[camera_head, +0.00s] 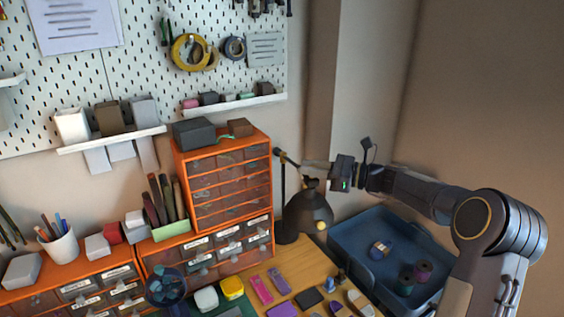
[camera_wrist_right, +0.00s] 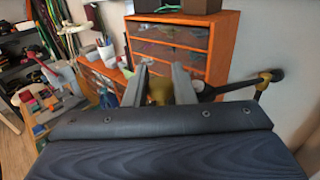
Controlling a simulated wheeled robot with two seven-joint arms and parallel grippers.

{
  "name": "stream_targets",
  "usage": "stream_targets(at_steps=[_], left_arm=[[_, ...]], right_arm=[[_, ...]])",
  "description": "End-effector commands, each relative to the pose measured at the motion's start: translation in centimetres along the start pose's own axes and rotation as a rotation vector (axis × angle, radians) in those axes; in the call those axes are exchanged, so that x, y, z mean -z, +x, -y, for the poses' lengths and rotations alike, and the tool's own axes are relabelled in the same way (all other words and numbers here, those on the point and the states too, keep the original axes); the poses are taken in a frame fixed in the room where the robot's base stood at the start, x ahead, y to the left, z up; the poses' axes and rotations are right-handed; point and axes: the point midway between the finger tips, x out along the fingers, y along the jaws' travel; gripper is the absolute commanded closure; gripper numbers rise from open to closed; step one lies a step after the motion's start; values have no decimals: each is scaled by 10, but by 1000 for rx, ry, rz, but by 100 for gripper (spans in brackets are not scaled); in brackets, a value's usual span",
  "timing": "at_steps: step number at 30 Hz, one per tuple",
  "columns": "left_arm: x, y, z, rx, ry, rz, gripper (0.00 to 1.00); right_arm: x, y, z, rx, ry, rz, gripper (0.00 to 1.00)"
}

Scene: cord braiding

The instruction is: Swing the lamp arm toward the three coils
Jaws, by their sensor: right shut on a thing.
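The black desk lamp stands at the back of the bench, with its upright post (camera_head: 283,200), a short lamp arm (camera_head: 288,159) at the top and a dark shade (camera_head: 309,209) hanging with a pale bulb showing. My right gripper (camera_head: 308,165) reaches in from the right and is shut on the lamp arm near the shade. In the right wrist view the lamp arm (camera_wrist_right: 232,87) runs right from the fingers to a brass joint. My left gripper is out of view.
An orange drawer cabinet (camera_head: 180,160) stands close left of the lamp. Small coloured blocks and a pink piece (camera_head: 261,289) lie on the wooden bench in front. A pegboard (camera_head: 150,60) with shelves covers the wall.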

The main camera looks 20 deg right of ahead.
Motion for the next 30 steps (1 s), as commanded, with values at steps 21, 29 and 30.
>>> stream_targets(at_steps=[21, 29, 30], left_arm=[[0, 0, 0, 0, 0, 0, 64], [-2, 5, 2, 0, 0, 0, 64], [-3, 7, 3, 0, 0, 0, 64]], right_arm=[[0, -9, 1, -1, 1, 0, 57], [3, -28, 2, 3, 0, -1, 57], [3, -35, 2, 4, 0, -2, 57]])
